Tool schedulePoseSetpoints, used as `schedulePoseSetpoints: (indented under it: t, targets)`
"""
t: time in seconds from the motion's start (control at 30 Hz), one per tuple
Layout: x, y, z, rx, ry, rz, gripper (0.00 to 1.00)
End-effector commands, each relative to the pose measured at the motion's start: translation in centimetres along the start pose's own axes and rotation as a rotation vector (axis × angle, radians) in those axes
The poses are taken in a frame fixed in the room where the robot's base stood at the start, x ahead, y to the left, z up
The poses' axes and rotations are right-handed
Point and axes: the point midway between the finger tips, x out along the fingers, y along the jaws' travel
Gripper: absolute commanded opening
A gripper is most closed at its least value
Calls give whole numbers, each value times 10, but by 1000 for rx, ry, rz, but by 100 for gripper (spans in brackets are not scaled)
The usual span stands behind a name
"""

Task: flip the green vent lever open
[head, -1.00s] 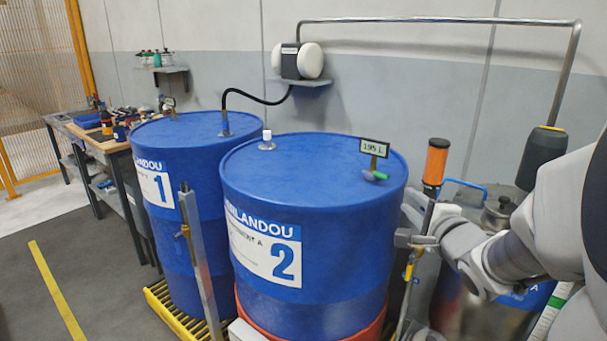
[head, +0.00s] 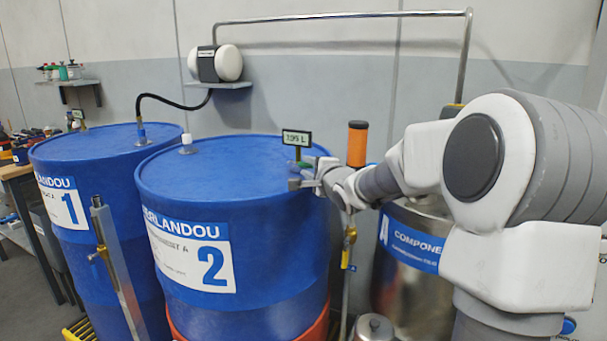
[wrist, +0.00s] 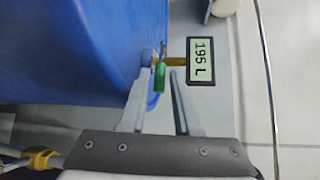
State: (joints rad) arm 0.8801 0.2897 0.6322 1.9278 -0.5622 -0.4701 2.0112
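The green vent lever (wrist: 160,77) shows in the wrist view beside a brass stem under the small display (wrist: 201,61), which reads 195 L. My gripper (wrist: 161,82) is open, with its two grey fingers on either side of the lever. I cannot tell whether either finger touches it. In the head view, my gripper (head: 302,174) is over the right edge of blue drum 2 (head: 195,175), just below the display (head: 296,138). There the lever is mostly hidden by my gripper.
Blue drum 1 (head: 95,148) stands to the left.

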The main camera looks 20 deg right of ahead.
Motion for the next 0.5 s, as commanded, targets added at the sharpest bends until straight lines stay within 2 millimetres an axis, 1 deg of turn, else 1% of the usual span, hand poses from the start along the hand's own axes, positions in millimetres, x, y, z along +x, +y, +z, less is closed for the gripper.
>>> schedulePoseSetpoints:
  t: [0.03, 0.17, 0.5]
  targets:
    - [6, 2, 0, 0, -1, 0, 31]
    - [13, 1, 0, 1, 0, 0, 31]
    - [15, 0, 0, 0, 1, 1, 31]
